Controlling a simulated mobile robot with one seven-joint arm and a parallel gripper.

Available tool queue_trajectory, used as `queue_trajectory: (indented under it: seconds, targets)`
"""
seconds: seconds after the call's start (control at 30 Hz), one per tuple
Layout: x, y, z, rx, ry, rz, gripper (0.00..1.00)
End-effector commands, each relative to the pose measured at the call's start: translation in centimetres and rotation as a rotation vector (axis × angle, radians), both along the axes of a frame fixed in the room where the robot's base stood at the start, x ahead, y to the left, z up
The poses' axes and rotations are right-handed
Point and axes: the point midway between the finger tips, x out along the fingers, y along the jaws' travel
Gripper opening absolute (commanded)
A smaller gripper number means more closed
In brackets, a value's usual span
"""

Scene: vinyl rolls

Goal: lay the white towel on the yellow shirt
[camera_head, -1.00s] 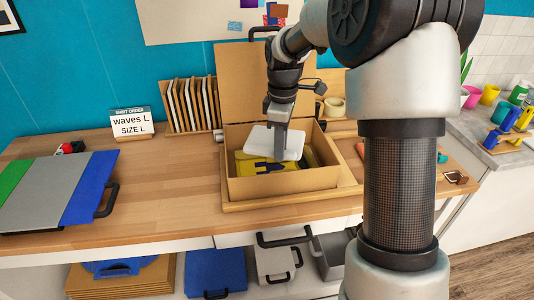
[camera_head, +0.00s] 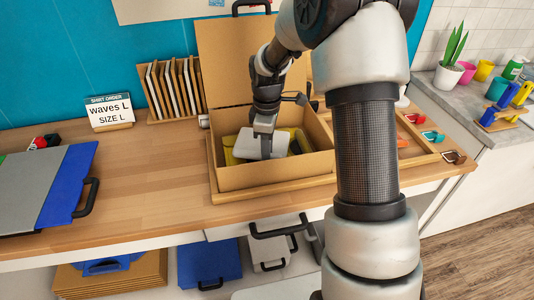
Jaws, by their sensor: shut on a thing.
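The white towel (camera_head: 247,148) is a folded light pad inside the open cardboard box (camera_head: 262,178). The yellow shirt (camera_head: 229,158) lies folded in the box, and the towel covers part of it. My gripper (camera_head: 266,152) points down into the box and is shut on the towel's right part. The towel is over the shirt, low in the box; I cannot tell whether it rests fully on it. The fingertips are partly hidden against the towel.
The box stands in a wooden tray (camera_head: 290,190) with its lid (camera_head: 225,60) raised behind. A sign (camera_head: 109,113) and upright boards (camera_head: 172,92) stand to the left. A folding board (camera_head: 65,185) lies at the left. Bare table shows between it and the box.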

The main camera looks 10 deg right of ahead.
Motion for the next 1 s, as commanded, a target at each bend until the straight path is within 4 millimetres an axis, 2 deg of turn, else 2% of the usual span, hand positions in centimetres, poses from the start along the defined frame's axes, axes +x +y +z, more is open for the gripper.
queue_trajectory:
  seconds: [0.03, 0.1, 0.47, 0.5, 0.57, 0.87, 1.0]
  targets:
    - [-0.1, 0.0, -0.9, 0.0, 0.003, 0.0, 0.0]
    - [0.0, 0.0, -1.3, 0.0, 0.0, 0.0, 0.0]
    - [0.0, 0.0, -1.7, 0.0, 0.0, 0.0, 0.0]
    - [0.0, 0.0, -1.6, 0.0, 0.0, 0.0, 0.28]
    - [0.0, 0.0, -1.6, 0.0, 0.0, 0.0, 0.38]
    - [0.0, 0.0, -1.5, 0.0, -0.001, 0.0, 0.4]
    - [0.1, 0.0, -0.4, 0.0, -0.003, 0.0, 0.4]
